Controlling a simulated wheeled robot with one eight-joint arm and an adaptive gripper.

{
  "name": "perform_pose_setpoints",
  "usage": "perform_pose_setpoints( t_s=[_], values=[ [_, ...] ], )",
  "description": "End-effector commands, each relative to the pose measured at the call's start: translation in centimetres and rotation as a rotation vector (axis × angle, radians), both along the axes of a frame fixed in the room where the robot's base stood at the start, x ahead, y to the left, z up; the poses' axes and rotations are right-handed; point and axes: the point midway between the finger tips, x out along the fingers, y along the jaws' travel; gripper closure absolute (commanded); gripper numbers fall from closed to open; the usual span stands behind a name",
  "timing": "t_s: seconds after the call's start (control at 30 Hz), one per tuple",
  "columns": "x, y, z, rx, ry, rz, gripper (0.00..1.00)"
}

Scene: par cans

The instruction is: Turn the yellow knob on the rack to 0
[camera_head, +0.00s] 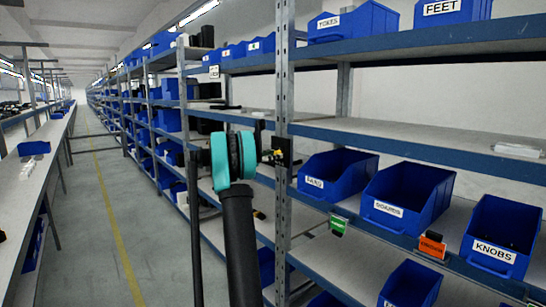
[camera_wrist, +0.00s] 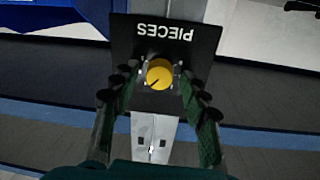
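The yellow knob (camera_wrist: 160,74) sits on a black plate (camera_wrist: 185,38) lettered PIECES, which appears upside down in the wrist view. A dark pointer line on the knob runs toward the lower left of that view. I cannot read any scale numbers around it. My gripper (camera_wrist: 159,77) is open, with one finger on each side of the knob and a small gap on both sides. In the head view, the plate (camera_head: 285,151) is fixed to a rack upright, and my gripper (camera_head: 266,156) reaches it from the left, partly hiding the knob.
The grey rack upright (camera_head: 285,80) carries the plate. Blue bins labelled BOARDS (camera_head: 405,190) and KNOBS (camera_head: 498,240) stand on the shelves to the right. A white bench (camera_head: 45,170) lies at the left, with an open aisle (camera_head: 130,215) between.

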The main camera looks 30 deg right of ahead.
Motion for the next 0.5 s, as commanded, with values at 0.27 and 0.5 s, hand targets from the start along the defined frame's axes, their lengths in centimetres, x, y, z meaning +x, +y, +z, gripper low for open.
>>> perform_pose_setpoints(
  t_s=[0.27, 0.5],
  values=[
    [-0.01, 0.02, 0.00, 0.000, 0.000, 0.000, 0.94],
    [-0.02, 0.03, 0.00, 0.000, 0.008, 0.000, 1.00]
  ],
)
